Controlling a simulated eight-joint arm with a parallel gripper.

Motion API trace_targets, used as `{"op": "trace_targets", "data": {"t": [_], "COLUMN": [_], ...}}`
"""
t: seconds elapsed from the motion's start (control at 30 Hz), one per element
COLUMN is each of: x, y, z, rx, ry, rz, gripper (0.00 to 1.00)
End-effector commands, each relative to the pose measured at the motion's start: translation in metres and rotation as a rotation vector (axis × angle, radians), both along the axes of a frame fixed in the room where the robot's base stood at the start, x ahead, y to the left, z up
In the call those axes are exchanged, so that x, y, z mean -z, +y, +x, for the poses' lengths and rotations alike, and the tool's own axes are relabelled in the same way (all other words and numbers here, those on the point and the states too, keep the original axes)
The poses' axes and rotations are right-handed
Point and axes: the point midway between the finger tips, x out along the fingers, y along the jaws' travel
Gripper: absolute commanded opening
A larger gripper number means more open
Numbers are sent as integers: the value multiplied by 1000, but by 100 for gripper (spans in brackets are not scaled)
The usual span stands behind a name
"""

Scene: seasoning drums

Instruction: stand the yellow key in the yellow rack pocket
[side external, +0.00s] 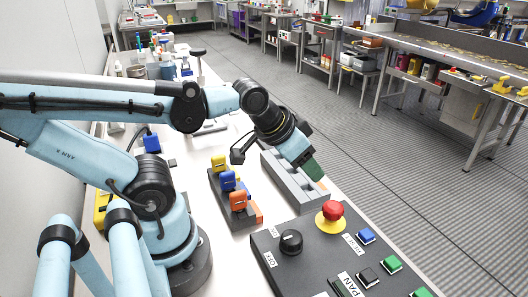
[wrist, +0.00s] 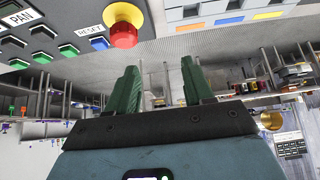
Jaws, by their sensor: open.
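The yellow key (side external: 218,162) sits at the far end of a dark stepped holder (side external: 232,214), in line with a blue key (side external: 228,181) and an orange key (side external: 238,200). The grey rack (side external: 290,183) stands to the right of the holder, partly hidden by my gripper. In the wrist view the rack (wrist: 200,8) shows at the top right with blue, orange and yellow patches (wrist: 268,15); its pockets are hard to make out. My gripper (side external: 314,169) is at the rack's right side, away from the keys. Its green fingers (wrist: 160,85) are apart with nothing between them.
A dark control panel (side external: 320,258) with a red stop button (side external: 332,210), a black knob (side external: 291,242) and several coloured buttons lies nearest the camera. Bottles and tools stand at the bench's far end. The floor aisle to the right is clear.

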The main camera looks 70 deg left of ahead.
Motion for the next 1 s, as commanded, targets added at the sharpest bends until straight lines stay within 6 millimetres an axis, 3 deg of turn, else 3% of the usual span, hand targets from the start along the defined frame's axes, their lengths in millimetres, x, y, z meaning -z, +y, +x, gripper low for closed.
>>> {"op": "trace_targets", "data": {"t": [0.27,0.37,0.47,0.67,0.8,1.0], "x": [0,-1,-3,-10,-16,-26], "y": [1,10,33,106,151,194], "z": [0,0,-3,-26,-55,-96], "rx": [-1,-11,-29,-58,-54,-26], "ry": [1,20,78,283,430,571], "rz": [1,15,53,119,110,44], "gripper": [49,49,49,49,49,49]}}
